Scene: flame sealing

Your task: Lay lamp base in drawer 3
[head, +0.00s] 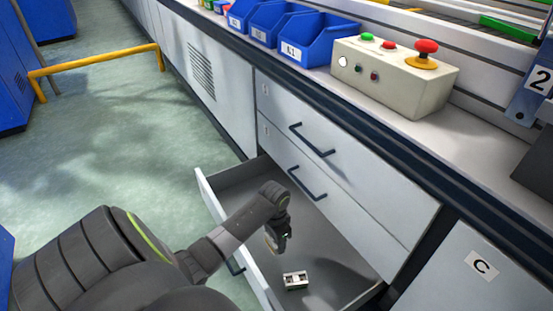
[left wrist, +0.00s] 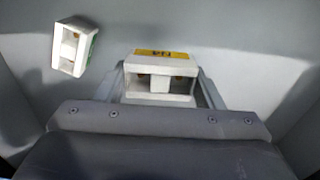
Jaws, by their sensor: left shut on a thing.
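The lowest drawer (head: 338,262) is pulled open, grey inside. My left gripper (head: 278,238) reaches into the space above its floor, pointing down. In the left wrist view its fingers (left wrist: 160,88) are shut on a white lamp base (left wrist: 160,67) with a yellow label on top. The held lamp base is mostly hidden by my gripper in the head view. A second, similar white block (head: 295,280) lies on the drawer floor; it also shows at the upper left of the left wrist view (left wrist: 70,48), apart from the held one. My right gripper is not in view.
Two closed drawers with dark handles (head: 312,140) sit above the open one. The worktop holds blue bins (head: 318,42) and a control box (head: 395,78) with a red button. The drawer floor has bare room around the lying block.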

